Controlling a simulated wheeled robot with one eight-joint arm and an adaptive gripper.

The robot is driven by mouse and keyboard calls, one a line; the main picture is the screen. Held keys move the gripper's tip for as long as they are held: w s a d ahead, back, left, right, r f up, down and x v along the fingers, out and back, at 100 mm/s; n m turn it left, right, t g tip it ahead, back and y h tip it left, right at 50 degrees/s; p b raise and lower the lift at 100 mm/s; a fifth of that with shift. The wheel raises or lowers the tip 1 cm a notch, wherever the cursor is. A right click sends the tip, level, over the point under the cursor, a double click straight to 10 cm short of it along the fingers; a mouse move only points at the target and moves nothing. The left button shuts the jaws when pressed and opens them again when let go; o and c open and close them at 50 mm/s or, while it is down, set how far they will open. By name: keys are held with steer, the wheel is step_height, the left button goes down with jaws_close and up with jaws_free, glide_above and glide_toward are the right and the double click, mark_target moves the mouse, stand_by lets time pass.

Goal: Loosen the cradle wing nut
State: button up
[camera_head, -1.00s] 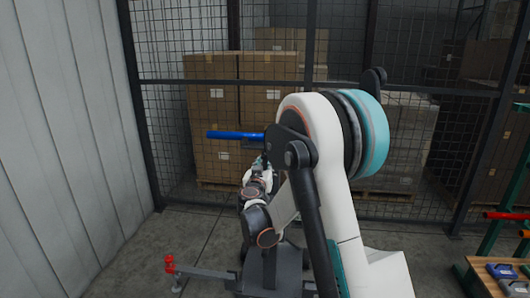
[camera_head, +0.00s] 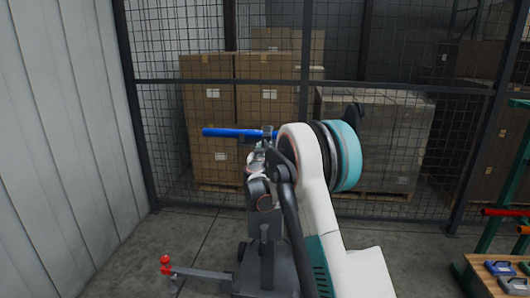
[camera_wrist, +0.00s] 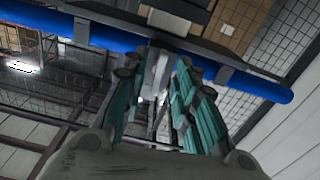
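A blue bar (camera_head: 228,132) lies level in front of the mesh fence in the head view, its right end hidden by my arm. In the wrist view the blue bar (camera_wrist: 250,85) crosses beyond my gripper (camera_wrist: 157,72), with dark grey cradle parts (camera_wrist: 82,30) around it. My teal fingers stand apart, just below the bar in that picture. A pale grey piece (camera_wrist: 158,68) shows between the fingertips; I cannot tell whether it is the wing nut or whether the fingers touch it. No wing nut is clearly identifiable. In the head view my arm hides most of the gripper.
A low grey bar with a red knob (camera_head: 166,262) stands at the lower left. Behind the mesh fence (camera_head: 160,120) are stacked cartons (camera_head: 212,110). A wooden-topped bench (camera_head: 478,272) with small tools is at the lower right. Grey floor is clear at left.

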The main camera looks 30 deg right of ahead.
steer(key=shift+w+d, duration=0.3)
steer(key=shift+w, duration=0.05)
jaws_close()
